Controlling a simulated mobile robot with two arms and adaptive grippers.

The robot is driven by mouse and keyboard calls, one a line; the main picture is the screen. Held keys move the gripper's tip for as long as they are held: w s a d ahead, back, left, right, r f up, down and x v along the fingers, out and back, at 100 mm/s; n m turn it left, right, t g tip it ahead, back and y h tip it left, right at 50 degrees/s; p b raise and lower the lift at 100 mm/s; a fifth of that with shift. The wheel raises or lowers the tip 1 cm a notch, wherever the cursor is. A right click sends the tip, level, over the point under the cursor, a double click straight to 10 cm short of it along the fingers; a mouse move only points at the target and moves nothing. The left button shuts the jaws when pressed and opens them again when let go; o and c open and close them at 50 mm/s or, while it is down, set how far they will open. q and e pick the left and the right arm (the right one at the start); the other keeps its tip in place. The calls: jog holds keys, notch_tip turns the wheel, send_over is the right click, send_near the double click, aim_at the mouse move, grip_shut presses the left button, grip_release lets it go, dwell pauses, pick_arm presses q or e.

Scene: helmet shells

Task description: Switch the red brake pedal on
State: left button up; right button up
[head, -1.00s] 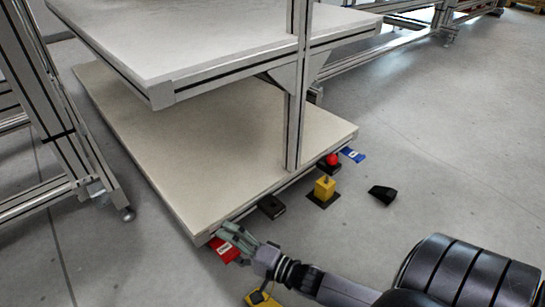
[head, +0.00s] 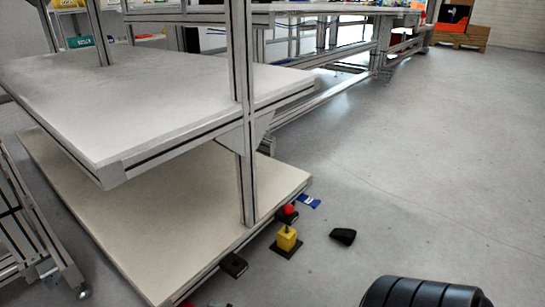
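Only a red sliver of the red pedal (head: 187,303) shows at the bottom edge of the head view, by the front edge of the lower shelf. Most of it is cut off by the frame, so its switch state cannot be seen. A small grey-green tip of my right gripper (head: 222,304) seems to show just right of it, also cut off. I cannot tell whether it is open, or whether it touches the pedal. My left gripper is not in view.
Along the shelf (head: 110,205) edge lie a black pedal (head: 233,265), a yellow box (head: 287,238) on a dark plate, a red knob (head: 289,210) and a blue piece (head: 309,201). A black wedge (head: 343,236) lies on the floor.

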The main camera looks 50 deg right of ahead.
jog(key=p+v, duration=0.4)
jog(key=v, duration=0.9)
jog(key=shift+r, duration=0.25)
dwell(0.4)
jog(key=shift+p, duration=0.45)
jog(key=shift+o, duration=0.3)
